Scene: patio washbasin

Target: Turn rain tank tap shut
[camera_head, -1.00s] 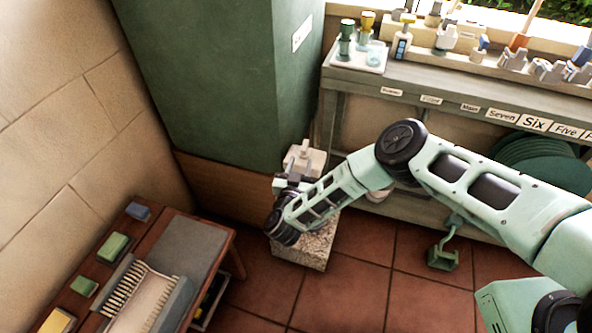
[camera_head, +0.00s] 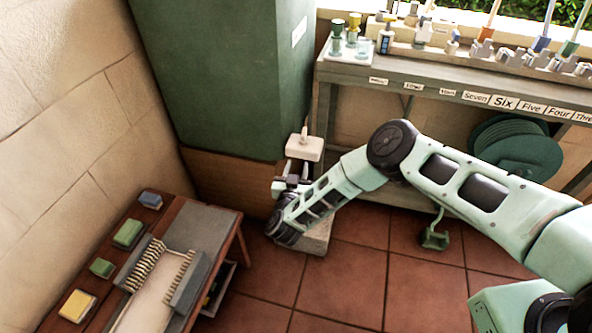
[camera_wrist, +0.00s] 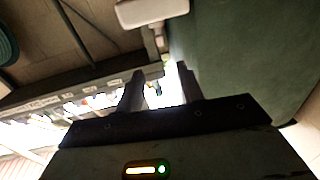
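The rain tank appears to be the tall dark green box (camera_head: 222,80) at the upper middle; its green side fills the right of the wrist view (camera_wrist: 240,50). A pale block with a thin upright piece (camera_head: 304,148), probably the tap, is at the tank's lower right corner. It shows at the top of the wrist view (camera_wrist: 152,11), with a small pale part below it. My gripper (camera_head: 296,170) is just below this block. In the wrist view its two fingers (camera_wrist: 160,82) are apart with nothing between them. Contact with the block is not visible.
A speckled stone block (camera_head: 318,238) stands on the tiled floor under my gripper. A shelf with numbered labels (camera_head: 505,103) and bottles runs along the right. A green watering can-like item (camera_head: 435,238) is below.

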